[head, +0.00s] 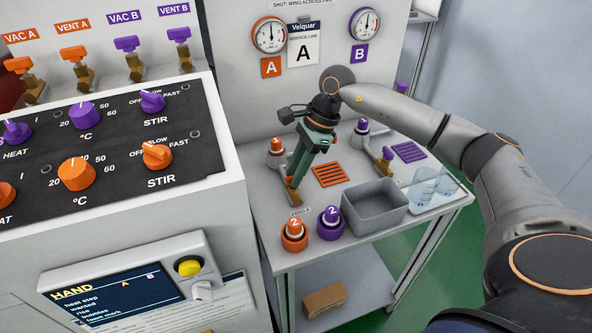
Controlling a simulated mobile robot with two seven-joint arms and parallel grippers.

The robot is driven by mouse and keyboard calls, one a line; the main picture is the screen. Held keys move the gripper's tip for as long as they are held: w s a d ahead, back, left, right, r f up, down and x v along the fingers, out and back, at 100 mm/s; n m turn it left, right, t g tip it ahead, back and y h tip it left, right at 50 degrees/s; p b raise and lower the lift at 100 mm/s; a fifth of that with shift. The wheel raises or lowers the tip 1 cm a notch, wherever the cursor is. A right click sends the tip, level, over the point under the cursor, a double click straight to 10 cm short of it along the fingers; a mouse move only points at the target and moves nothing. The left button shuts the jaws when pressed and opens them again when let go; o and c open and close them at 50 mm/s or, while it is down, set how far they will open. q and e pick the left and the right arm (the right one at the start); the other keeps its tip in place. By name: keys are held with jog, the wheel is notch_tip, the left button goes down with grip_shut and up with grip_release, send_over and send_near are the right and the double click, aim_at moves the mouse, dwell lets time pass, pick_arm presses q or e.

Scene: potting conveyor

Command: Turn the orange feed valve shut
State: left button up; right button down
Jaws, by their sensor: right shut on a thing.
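The orange feed valve (291,196) stands on the white bench, left of the orange slotted grille. Its brass lower body shows, but its wing is mostly hidden by my right gripper (294,182). My right gripper comes down from above with its green fingers tilted, and it is shut on the valve. I cannot tell the exact angle of the wing. My left gripper is not in view.
Orange (294,235) and purple (330,223) numbered knobs stand at the bench front, left of a grey bin (374,207). A purple valve (386,158) stands to the right. A control panel (100,140) with a screen (113,298) is at left.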

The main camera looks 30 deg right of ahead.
jog(key=c, duration=0.9)
grip_release()
jog(key=shift+r, duration=0.15)
jog(key=v, duration=1.2)
jog(key=shift+r, duration=0.15)
jog(key=shift+d, duration=0.1)
